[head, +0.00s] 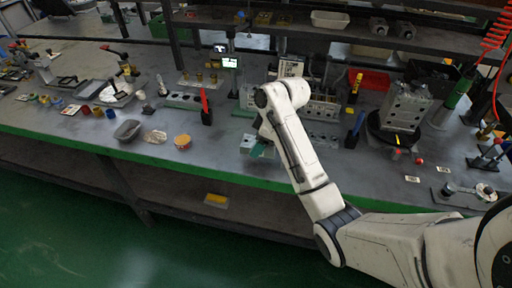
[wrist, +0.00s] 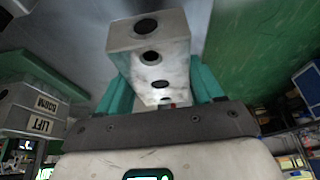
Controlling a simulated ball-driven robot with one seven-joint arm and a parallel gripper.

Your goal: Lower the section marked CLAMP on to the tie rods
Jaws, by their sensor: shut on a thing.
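My gripper (head: 257,150) has teal fingers and is near the front part of the bench in the head view. In the wrist view my gripper (wrist: 165,95) is shut on a pale metal block (wrist: 150,38) with several dark round holes along its face. I cannot read a CLAMP mark on this block. In the head view the held block (head: 247,142) is partly covered by the fingers, and I cannot tell its height above the bench. I cannot make out the tie rods.
A row of metal valve blocks (head: 318,108) stands behind my arm. A taller block stack (head: 402,108) stands on a black round base at the right. A red-handled tool (head: 206,108) stands upright to the left. A grey tray (head: 128,130) lies further left.

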